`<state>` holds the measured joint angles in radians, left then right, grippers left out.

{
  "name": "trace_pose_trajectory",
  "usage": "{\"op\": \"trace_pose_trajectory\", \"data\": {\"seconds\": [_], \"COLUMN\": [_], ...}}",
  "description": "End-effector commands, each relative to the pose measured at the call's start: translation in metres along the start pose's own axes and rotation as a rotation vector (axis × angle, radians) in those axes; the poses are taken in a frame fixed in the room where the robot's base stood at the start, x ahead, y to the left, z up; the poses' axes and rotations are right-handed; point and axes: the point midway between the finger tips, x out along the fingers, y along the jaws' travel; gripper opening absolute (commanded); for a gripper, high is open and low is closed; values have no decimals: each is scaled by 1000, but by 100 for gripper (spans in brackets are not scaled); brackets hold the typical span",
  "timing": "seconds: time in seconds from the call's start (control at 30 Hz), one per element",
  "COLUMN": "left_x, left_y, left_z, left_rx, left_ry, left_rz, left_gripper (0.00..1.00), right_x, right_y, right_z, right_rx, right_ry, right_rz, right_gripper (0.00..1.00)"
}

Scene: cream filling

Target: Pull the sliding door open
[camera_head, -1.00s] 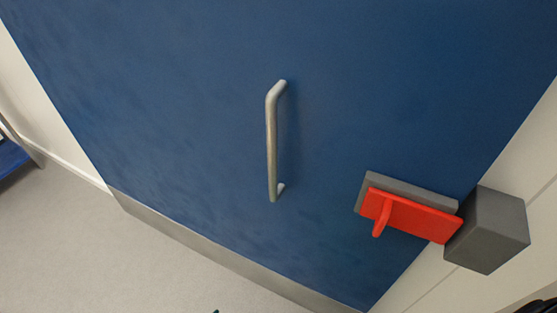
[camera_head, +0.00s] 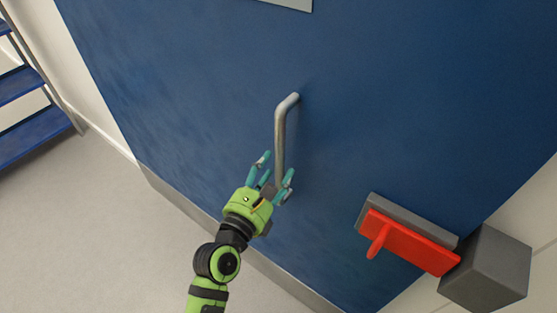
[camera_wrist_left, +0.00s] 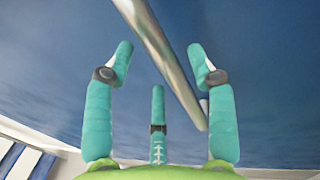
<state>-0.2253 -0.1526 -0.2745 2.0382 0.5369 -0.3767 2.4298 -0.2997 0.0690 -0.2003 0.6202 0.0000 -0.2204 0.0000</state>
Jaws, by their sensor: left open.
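The blue sliding door (camera_head: 180,110) fills most of the head view. Its metal bar handle (camera_head: 281,140) stands upright near the middle; it also crosses the left wrist view (camera_wrist_left: 163,55) at a slant. My left gripper (camera_head: 275,172) is open at the lower end of the handle. In the left wrist view its teal fingers (camera_wrist_left: 160,75) are spread, with the handle showing between the two outer fingertips. I cannot tell whether any finger touches the bar. A red latch (camera_head: 412,243) on a grey plate sits at the door's lower right. My right gripper is not in view.
A grey block (camera_head: 487,268) sits right of the red latch, by the door's edge. Blue shelves or steps (camera_head: 38,135) stand at the far left by a pale wall. The grey floor (camera_head: 110,230) is clear at the lower left.

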Motion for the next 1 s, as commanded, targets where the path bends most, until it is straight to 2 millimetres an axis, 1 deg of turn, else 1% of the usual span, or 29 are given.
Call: {"op": "trace_pose_trajectory", "data": {"seconds": [0.03,0.1,0.2,0.5,0.53,0.57,0.6,0.63,0.67,0.87,1.0], "left_x": [8,15,21,24,24,24,24,24,24,24,26], "left_y": [0,0,0,0,0,0,0,0,0,1,10], "left_z": [2,2,0,0,0,0,0,0,0,0,0], "left_rx": [1,1,1,2,2,2,2,2,2,2,4], "left_ry": [-1,-1,1,0,0,0,0,0,0,0,-1], "left_rz": [-1,0,0,1,1,1,1,1,1,1,3], "left_gripper": [56,56,56,56,48,36,20,8,0,0,0], "right_x": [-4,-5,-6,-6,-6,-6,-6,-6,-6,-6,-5], "right_y": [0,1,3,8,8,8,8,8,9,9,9], "right_z": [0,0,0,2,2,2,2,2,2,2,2], "right_rx": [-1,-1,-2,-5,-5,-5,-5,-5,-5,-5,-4], "right_ry": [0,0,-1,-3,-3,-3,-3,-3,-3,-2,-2], "right_rz": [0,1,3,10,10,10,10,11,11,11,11], "right_gripper": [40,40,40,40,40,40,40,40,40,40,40]}}
